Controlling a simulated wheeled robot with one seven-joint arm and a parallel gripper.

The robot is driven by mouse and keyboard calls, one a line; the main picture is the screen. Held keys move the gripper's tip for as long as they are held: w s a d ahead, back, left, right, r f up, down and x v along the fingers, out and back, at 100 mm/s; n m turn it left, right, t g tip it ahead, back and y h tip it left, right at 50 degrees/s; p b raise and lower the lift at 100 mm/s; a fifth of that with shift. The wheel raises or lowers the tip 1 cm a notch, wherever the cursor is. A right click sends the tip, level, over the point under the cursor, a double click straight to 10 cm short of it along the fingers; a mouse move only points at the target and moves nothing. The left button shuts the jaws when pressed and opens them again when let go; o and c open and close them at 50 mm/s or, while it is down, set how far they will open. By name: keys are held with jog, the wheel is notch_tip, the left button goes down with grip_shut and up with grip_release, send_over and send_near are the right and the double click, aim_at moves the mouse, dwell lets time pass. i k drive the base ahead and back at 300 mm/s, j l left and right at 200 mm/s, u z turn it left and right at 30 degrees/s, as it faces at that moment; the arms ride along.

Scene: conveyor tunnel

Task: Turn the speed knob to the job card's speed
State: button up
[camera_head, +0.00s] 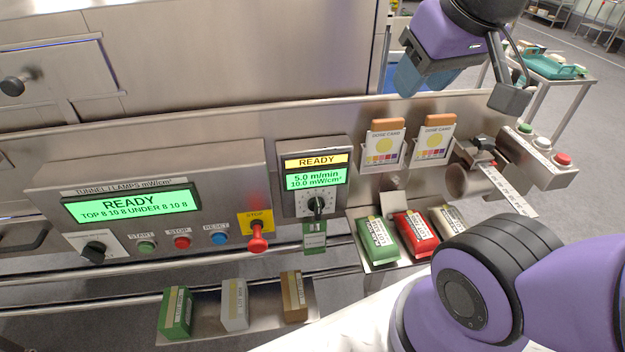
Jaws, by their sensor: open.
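The speed panel (290,210) shows READY, 5.0 m/min and 10.0 mW/cm². Its black knob (317,204) sits on a dial below the screen, with its pointer roughly upward. The dial marks are too small to read. A small green card (315,237) hangs just below the knob; its writing is not legible, and I cannot tell whether it is the job card. My gripper (458,88) is open at the upper right, well apart from the knob, above and to the right of it. No object shows between its fingers.
A lamp panel (220,172) with another black knob (95,250), buttons and a red stop knob (257,240) is at left. Two dose cards (383,146) (434,142) stand at right. Packets (378,240) lie on trays below. My arm covers the lower right.

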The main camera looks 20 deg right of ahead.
aim_at(315, 204)
jog(key=k+l, duration=0.15)
jog(key=l, duration=0.25)
jog(key=k+l+u, duration=0.1)
jog(key=l, duration=0.35)
jog(key=k+l+u, duration=0.1)
jog(key=l, duration=0.3)
jog(key=k, duration=0.1)
